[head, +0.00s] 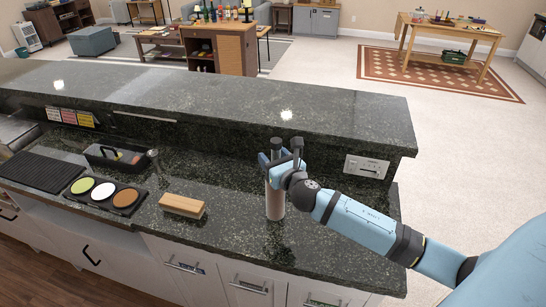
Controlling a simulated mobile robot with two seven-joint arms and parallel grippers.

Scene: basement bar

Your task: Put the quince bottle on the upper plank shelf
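A tall, slim bottle (275,202) with a pale pinkish-grey body and a dark top stands upright at the dark stone counter, right of the wooden block. No label is readable, so I cannot confirm that it is the quince bottle. My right gripper (276,160) is at the bottle's upper part, with fingers to either side of it. The hand hides part of the bottle's neck, and I cannot tell whether the fingers press on it. My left gripper is out of view. I cannot make out an upper plank shelf in this view.
A wooden block (182,205) lies left of the bottle. Further left are a tray with three coloured rounds (104,191), a black caddy (117,155) and a ribbed black mat (40,172). A raised stone ledge (215,95) runs behind, mostly bare.

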